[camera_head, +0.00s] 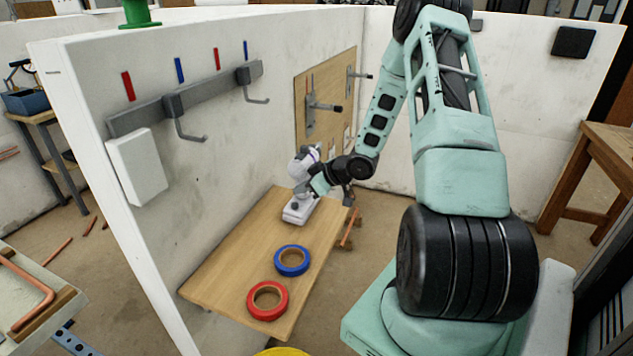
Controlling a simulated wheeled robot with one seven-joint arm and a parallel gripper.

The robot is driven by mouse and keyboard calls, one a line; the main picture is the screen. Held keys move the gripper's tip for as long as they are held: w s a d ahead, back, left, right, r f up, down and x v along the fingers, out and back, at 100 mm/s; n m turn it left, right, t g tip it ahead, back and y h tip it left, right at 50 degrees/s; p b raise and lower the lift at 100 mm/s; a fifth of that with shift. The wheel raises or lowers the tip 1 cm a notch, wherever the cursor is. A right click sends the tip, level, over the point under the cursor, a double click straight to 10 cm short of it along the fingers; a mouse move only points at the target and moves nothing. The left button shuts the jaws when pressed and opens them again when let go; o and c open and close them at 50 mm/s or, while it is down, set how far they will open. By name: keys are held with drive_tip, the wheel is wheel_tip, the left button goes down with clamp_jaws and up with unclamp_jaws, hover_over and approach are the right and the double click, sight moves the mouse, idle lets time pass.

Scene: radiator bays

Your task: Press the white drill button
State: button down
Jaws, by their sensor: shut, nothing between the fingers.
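A white drill (298,211) stands upright on the wooden bench (223,278), near its far end by the white wall. Its grey and white head is at the top and its wide base rests on the wood. My gripper (318,184) is at the right side of the drill, close to its handle, with the fingers shut and empty. It partly covers the drill's handle. I cannot tell whether the fingertips touch the drill. The drill's button is too small or hidden to make out.
A blue tape roll (291,261) and a red tape roll (267,301) lie on the near part of the bench. A hook rail (216,88) and a white box (137,167) are on the left wall. A wooden board (323,90) with hooks hangs behind the drill.

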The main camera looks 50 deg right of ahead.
sight(295, 205)
drive_tip(key=shift+w+f, duration=0.2)
drive_tip(key=shift+f, duration=1.75)
